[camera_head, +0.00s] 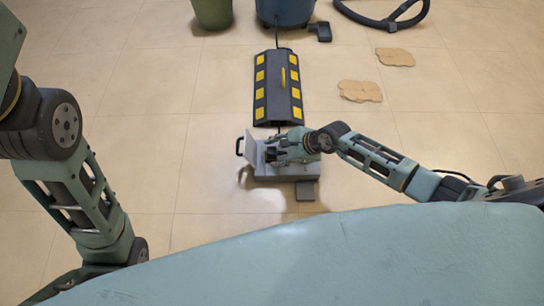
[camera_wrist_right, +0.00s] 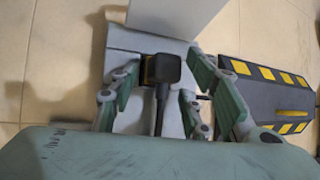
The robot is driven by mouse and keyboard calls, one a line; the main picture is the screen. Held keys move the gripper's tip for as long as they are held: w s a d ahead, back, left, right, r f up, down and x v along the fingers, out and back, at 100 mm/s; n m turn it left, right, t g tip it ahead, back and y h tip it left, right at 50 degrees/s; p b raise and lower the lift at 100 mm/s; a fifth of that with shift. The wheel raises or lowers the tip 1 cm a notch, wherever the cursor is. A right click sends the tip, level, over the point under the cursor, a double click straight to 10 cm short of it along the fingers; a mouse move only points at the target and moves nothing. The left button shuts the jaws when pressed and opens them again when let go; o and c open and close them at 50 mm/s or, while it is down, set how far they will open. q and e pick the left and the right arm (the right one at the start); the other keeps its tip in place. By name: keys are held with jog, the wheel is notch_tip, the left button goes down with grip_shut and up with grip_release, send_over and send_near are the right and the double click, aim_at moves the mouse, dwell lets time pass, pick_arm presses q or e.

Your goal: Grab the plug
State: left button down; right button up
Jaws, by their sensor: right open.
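The plug (camera_wrist_right: 162,70) is a black block with a yellow edge in the right wrist view. It sits against a grey box (camera_wrist_right: 124,42), and its black cable runs down toward my palm. The box also shows on the floor in the head view (camera_head: 303,171). My right gripper (camera_head: 273,152) is open over the box. In the wrist view its green fingers stand on both sides of the plug, with gaps visible. In the head view the gripper hides the plug. My left arm shows at the left, but its gripper is out of view.
A black-and-yellow cable ramp (camera_head: 261,101) lies just beyond the box, with a cord leading to a blue container (camera_head: 286,10). A pale panel (camera_head: 251,149) stands up at the box's left. Brown flat patches (camera_head: 360,91) and a green bin (camera_head: 212,12) are farther off.

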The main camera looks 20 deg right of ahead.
jog(key=shift+s, duration=0.1)
grip_shut()
dwell(0.4)
